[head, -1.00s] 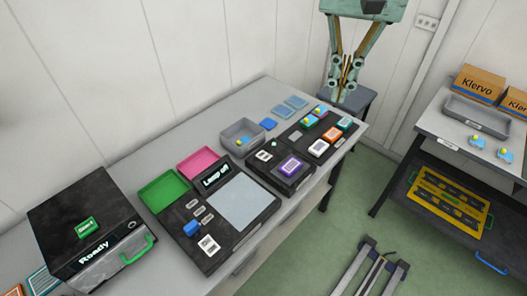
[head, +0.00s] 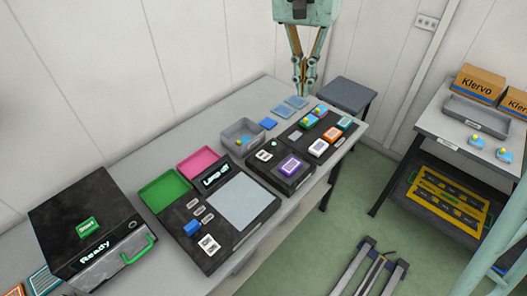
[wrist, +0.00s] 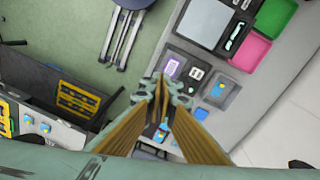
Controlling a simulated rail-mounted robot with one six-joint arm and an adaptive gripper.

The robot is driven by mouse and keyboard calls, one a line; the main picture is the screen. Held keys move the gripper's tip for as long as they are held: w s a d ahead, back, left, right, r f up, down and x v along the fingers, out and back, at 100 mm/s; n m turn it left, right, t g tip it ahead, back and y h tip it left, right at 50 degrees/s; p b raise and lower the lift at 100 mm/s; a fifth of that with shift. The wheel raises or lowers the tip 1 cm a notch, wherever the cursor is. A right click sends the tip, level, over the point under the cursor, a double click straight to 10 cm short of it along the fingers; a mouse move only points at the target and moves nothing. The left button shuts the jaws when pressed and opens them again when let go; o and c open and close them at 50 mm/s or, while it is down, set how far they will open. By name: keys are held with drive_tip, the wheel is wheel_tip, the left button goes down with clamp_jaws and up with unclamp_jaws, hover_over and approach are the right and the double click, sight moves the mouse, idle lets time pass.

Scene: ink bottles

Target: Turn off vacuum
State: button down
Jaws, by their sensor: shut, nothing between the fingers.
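A black unit (head: 257,172) on the bench carries a purple-framed block (head: 291,166), a white switch-like part (head: 264,156) and a small green light (head: 274,143). I cannot read any vacuum label on it. In the wrist view the purple-framed block (wrist: 171,67) and the white switch part (wrist: 195,74) show just beyond the fingers. My gripper (head: 303,91) is shut and empty, pointing down above the bench's far end, up and right of the unit. It is apart from everything on the bench. In the wrist view my gripper (wrist: 161,90) hides part of the bench.
A black rack (head: 321,133) with coloured blocks lies right of the unit. A stool (head: 347,93) stands beyond.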

drive_tip(key=m+g, duration=0.1)
drive_tip(key=m, duration=0.1)
hover_over(265, 158)
drive_tip(key=s+d, duration=0.2)
drive_tip(key=d, duration=0.1)
wheel_tip(265, 158, down, 10)
drive_tip(key=w+a+f, duration=0.2)
drive_tip(key=a+f, duration=0.1)
drive_tip(key=f, duration=0.3)
drive_tip(key=w+a+f+m+g+h, duration=0.1)
drive_tip(key=w+a+f, duration=0.2)
drive_tip(key=f, duration=0.3)
drive_tip(key=shift+w+a+f+h+p, duration=0.15)
drive_tip(key=shift+w+a+h+p, duration=0.15)
drive_tip(key=shift+a+p, duration=0.1)
drive_tip(key=shift+s+f, duration=0.1)
drive_tip(key=shift+b+x, duration=0.85)
drive_tip(key=shift+x, duration=6)
drive_tip(key=shift+s, duration=0.15)
